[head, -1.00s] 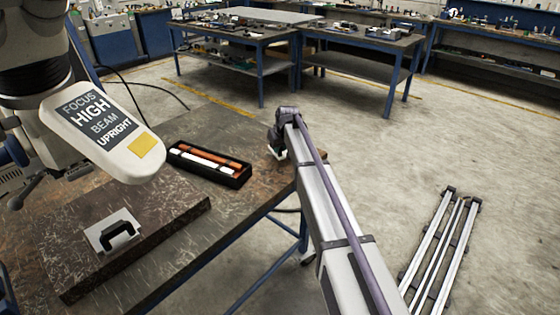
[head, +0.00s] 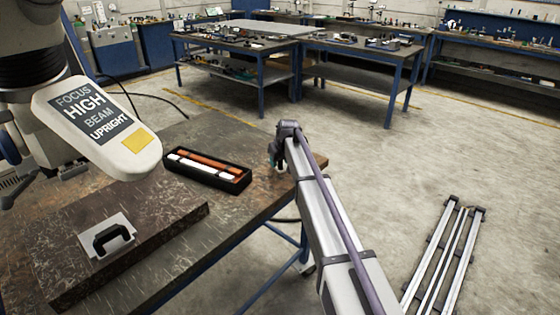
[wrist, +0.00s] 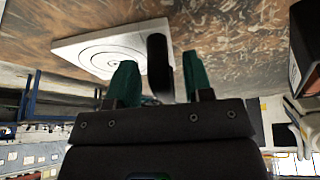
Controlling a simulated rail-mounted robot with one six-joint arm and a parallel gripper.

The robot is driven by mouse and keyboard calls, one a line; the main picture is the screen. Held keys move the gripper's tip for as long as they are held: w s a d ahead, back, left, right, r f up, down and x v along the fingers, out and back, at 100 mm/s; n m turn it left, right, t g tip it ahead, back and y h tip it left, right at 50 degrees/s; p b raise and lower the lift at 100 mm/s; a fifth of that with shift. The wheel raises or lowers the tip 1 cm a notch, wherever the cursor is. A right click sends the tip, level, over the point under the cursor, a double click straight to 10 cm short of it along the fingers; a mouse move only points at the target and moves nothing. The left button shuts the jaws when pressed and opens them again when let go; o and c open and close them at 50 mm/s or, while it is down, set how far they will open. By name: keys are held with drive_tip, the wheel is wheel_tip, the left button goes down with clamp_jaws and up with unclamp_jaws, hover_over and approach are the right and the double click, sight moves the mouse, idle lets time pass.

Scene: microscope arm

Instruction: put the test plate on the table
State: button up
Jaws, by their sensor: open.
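The test plate (wrist: 112,47), a white square with concentric rings, lies on the brown table top in the wrist view. My gripper (wrist: 158,78) is open, with two teal fingers on either side of a dark upright post (wrist: 158,65). The post overlaps the plate's edge; I cannot tell whether the fingers touch it. In the head view my gripper (head: 273,154) is low at the far right corner of the table (head: 240,135). The plate is mostly hidden there behind my arm.
A white plate with a black handle (head: 112,238) lies on a dark stone slab (head: 165,240). A black tray (head: 207,170) with orange and white sticks lies left of my gripper. A white instrument head (head: 100,130) overhangs the table at left.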

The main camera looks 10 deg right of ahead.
drive_tip(key=shift+r, duration=0.1)
drive_tip(key=shift+s+r+p, duration=0.1)
drive_tip(key=shift+r+p, duration=0.25)
drive_tip(key=shift+p, duration=0.1)
drive_tip(key=p+v, duration=1.1)
drive_tip(key=v, duration=0.1)
drive_tip(key=s+d+f+m+g, duration=0.1)
drive_tip(key=s+g, duration=0.1)
drive_tip(key=s, duration=1.8)
drive_tip(key=s+d+f+m+g+h, duration=0.1)
drive_tip(key=s+m+g, duration=0.1)
drive_tip(key=s, duration=1.7)
drive_tip(key=shift+s+d+m, duration=0.3)
drive_tip(key=shift+s, duration=0.05)
